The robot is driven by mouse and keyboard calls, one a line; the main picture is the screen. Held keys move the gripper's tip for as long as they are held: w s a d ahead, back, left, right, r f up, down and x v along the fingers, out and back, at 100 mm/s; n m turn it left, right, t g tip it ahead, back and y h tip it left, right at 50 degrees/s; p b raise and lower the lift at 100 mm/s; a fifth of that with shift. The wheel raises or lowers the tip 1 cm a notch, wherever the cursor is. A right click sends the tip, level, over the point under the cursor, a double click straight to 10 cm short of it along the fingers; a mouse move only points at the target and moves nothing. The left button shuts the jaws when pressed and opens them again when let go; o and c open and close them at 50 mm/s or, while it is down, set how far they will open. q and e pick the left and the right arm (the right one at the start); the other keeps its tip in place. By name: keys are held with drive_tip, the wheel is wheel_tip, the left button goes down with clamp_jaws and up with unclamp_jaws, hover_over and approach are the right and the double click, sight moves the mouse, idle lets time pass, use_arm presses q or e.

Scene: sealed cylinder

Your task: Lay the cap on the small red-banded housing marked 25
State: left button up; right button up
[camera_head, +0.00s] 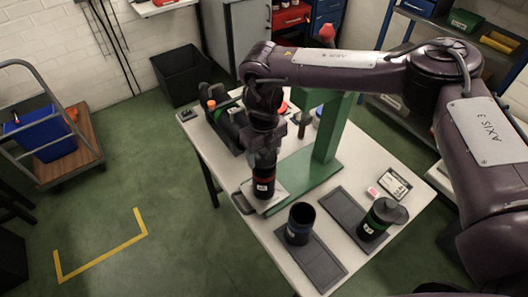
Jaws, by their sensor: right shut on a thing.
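The small red-banded housing (263,187), a dark upright cylinder with a white label, stands at the front of the green press, on or just over its pale plate. The label is too small to read. My right gripper (263,158) points down right at the top of this housing, its fingers shut on what appears to be the dark cap. The cap is mostly hidden by the fingers, and I cannot tell whether it touches the rim. My left gripper is not in view.
The green press (326,135) rises just right of my gripper. A black tray (229,130) lies behind.

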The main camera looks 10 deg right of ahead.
sight(264, 150)
drive_tip(key=o, duration=1.3)
drive_tip(key=shift+o, duration=0.2)
drive_tip(key=shift+r, duration=0.15)
drive_tip(key=shift+r+p, duration=1.7)
drive_tip(key=shift+r, duration=0.7)
drive_tip(key=shift+f, duration=0.1)
